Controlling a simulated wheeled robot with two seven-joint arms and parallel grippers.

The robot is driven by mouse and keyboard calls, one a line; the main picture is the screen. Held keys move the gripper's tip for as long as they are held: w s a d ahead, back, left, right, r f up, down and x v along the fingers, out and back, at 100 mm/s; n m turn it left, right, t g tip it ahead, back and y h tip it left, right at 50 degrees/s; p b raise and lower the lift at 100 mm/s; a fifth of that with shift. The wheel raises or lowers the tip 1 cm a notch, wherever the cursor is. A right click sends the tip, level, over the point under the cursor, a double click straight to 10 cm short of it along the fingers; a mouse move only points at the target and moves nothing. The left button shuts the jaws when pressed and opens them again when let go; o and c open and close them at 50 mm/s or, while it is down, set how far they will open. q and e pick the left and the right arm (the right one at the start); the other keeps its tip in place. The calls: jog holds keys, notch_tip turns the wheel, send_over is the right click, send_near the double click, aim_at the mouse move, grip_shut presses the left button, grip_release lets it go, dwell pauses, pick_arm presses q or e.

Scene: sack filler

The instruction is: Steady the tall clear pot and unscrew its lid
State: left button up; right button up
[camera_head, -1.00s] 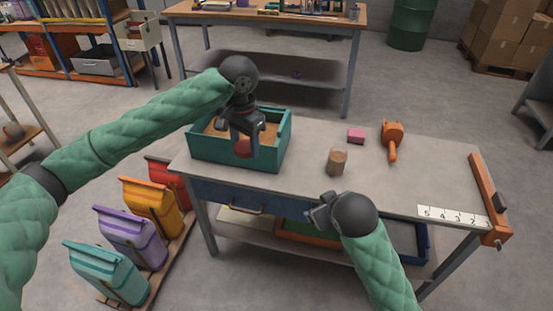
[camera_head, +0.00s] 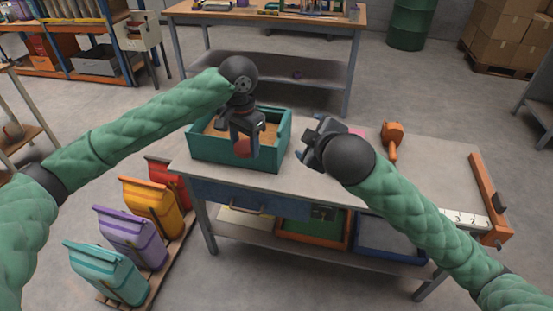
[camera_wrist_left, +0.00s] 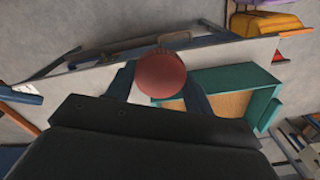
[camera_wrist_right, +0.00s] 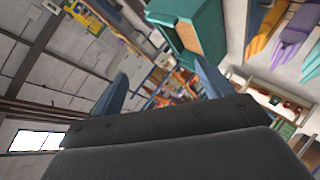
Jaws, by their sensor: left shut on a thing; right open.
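My left gripper (camera_head: 242,140) is shut on a round red thing (camera_wrist_left: 161,75), held above the front side of the teal box. Whether this is the pot's lid I cannot tell for sure; no pot shows under it. The clear pot with brown contents, seen earlier on the bench, is now hidden behind my right gripper and wrist in the head view. My right gripper (camera_head: 314,143) is open above the bench, right of the teal box. In the right wrist view nothing shows between its fingers (camera_wrist_right: 160,78).
The teal box (camera_head: 230,160) with tan contents stands at the bench's (camera_head: 425,165) left end. A pink block (camera_head: 356,131), mostly hidden, and an orange tool (camera_head: 392,140) lie toward the back. An orange bar (camera_head: 489,205) edges the right end.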

jog(key=r+n, duration=0.2)
jog(key=n, duration=0.2)
jog(key=n+g+y, duration=0.2)
jog(key=n+y, duration=0.4)
jog(key=n, duration=2)
send_near(249, 151)
jog(key=x, duration=1)
jog(key=shift+w+a, duration=0.1)
